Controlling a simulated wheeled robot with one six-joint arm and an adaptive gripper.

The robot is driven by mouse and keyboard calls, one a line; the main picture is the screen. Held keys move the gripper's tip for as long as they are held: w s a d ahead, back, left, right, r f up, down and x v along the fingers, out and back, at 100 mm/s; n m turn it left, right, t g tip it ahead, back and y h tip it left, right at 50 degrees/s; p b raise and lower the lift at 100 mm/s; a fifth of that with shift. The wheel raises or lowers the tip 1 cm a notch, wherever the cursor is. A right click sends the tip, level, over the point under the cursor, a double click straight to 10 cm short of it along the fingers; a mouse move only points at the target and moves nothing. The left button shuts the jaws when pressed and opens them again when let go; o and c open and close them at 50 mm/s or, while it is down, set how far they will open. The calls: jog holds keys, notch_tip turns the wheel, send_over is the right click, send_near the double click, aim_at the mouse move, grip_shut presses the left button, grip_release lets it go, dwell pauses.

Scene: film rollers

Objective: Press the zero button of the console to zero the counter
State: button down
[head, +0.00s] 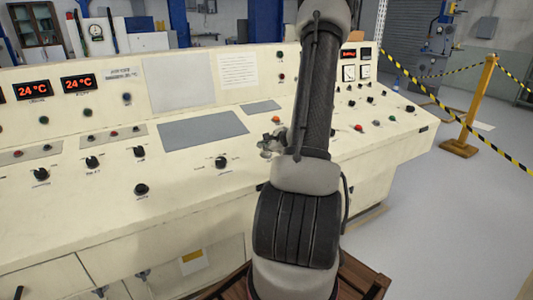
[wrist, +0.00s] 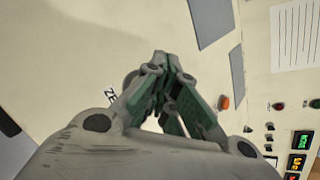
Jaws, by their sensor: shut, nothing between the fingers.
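The console (head: 75,215) is a long cream desk with a sloping top and an upright back panel. My gripper (head: 272,143) is low over its top, beside my arm, in the head view. In the wrist view my gripper (wrist: 163,65) is shut and empty, its green-padded fingers pointing at the console surface. A label starting "ZE" (wrist: 110,95) shows just left of the fingers, its rest hidden. I cannot make out the zero button; the fingers cover the area beside the label. I cannot tell whether the fingertips touch the console. Which display is the counter is unclear.
An orange-red button (wrist: 224,102) lies right of the fingers. Small lit displays (wrist: 301,140) show at the wrist view's lower right. Black knobs (head: 141,189) stand on the desk's left part.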

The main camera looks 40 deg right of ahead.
jog(key=shift+s+r, duration=0.15)
jog(key=shift+r, duration=0.3)
jog(key=shift+r, duration=0.1)
jog(key=shift+s+a+r, duration=0.1)
jog(key=shift+s+r, duration=0.1)
jog(key=shift+r, duration=0.6)
jog(key=shift+s+r, duration=0.15)
jog(key=shift+r, duration=0.6)
jog(key=shift+s+a+r, duration=0.1)
jog(key=shift+s+r, duration=0.1)
jog(key=shift+r, duration=0.6)
